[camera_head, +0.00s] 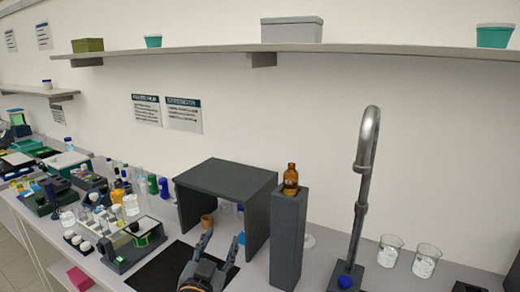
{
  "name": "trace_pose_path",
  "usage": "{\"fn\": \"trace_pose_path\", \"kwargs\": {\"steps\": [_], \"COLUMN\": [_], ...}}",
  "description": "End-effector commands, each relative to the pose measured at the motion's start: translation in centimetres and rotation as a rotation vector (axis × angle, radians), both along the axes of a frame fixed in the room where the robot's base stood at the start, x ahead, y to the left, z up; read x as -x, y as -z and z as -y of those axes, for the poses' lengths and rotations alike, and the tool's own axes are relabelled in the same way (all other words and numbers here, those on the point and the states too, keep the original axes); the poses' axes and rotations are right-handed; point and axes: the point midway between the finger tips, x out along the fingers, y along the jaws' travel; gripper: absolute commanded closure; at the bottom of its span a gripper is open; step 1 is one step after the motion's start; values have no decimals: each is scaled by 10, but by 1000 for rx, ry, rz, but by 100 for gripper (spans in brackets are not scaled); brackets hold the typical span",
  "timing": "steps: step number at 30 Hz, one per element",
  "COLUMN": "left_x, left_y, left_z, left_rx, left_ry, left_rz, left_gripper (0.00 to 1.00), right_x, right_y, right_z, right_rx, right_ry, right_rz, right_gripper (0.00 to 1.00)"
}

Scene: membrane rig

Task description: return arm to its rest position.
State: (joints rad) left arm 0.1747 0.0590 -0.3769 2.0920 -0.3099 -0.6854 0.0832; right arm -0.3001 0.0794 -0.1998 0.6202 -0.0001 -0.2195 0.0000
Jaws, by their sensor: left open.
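My left gripper (221,241) is at the bottom centre of the head view, with its two fingers apart and nothing seen between them. It is over the black mat (160,277), in front of the dark open-fronted stand (225,178). How high it is above the mat I cannot tell. Most of my left arm is below the picture edge. My right gripper is not in view.
A dark column (287,240) bearing a brown bottle (291,180) stands right of my left gripper. Further right are a metal curved post (362,190) and two glass beakers (389,251). Cluttered racks and a small device (133,243) fill the left. A shelf (290,49) runs above.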

Motion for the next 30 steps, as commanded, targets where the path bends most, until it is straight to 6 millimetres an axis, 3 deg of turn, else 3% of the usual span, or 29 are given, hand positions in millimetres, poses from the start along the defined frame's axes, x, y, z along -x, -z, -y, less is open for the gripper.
{"fn": "trace_pose_path", "kwargs": {"steps": [1,3,6,10,15,24,25,30], "left_x": [15,38,82,147,219,323,329,314], "left_y": [36,81,140,199,240,271,275,321], "left_z": [-14,-33,-56,-79,-97,-116,-117,-114], "left_rx": [10,20,28,28,19,-5,-7,-10], "left_ry": [-28,-62,-107,-147,-175,-197,-197,-195], "left_rz": [-111,-263,-480,-738,-978,-1289,-1308,-1316], "left_gripper": [54,54,54,54,54,54,54,54], "right_x": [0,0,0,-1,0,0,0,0], "right_y": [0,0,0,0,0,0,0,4], "right_z": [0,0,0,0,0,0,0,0], "right_rx": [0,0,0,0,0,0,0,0], "right_ry": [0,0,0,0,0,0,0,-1], "right_rz": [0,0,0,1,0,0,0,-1], "right_gripper": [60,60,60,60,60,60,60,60]}}
